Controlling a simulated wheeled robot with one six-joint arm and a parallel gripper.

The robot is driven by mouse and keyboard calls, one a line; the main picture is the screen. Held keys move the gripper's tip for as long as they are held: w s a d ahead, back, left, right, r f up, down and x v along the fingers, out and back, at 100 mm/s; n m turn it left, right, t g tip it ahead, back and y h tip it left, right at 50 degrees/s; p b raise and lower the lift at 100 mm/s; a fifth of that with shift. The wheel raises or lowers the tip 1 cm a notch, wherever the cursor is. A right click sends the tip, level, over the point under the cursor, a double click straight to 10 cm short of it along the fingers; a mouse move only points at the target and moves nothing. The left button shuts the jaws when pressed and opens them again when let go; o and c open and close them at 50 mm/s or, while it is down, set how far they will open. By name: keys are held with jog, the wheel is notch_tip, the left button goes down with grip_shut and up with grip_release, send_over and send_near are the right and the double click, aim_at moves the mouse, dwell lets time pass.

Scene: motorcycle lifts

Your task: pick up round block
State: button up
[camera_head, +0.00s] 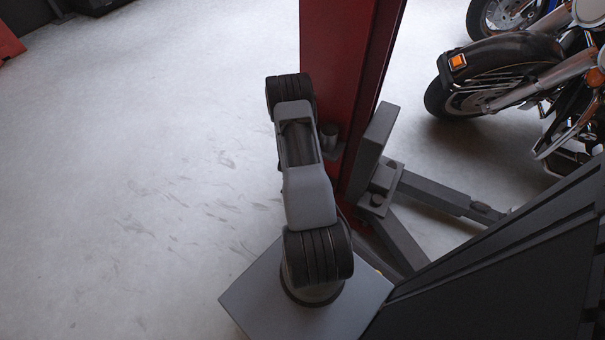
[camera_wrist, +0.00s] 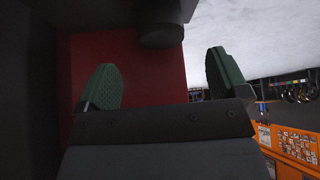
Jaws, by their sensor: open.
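A small dark grey cylinder, which looks like the round block (camera_head: 328,136), stands upright on a ledge beside the red post in the head view. In the wrist view, which appears upside down, a dark round block (camera_wrist: 161,35) shows at the top centre against a dark bracket. My gripper (camera_wrist: 165,80) is open in the wrist view, its two green-padded fingers apart with nothing between them. The block lies beyond the fingertips, between their lines and apart from them. In the head view my arm hides the gripper.
The red lift post (camera_head: 335,75) stands close beside my arm. Grey lift arms (camera_head: 435,192) reach right along the floor. A motorcycle (camera_head: 500,75) stands at the upper right. The floor (camera_head: 120,180) on the left is clear. An orange cabinet (camera_wrist: 290,148) shows in the wrist view.

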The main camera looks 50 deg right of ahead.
jog(key=shift+b+x, duration=1.8)
jog(key=shift+x, duration=1.8)
jog(key=shift+a, duration=0.1)
jog(key=c, duration=1)
jog(key=shift+c, duration=0.3)
jog(key=shift+r, duration=0.15)
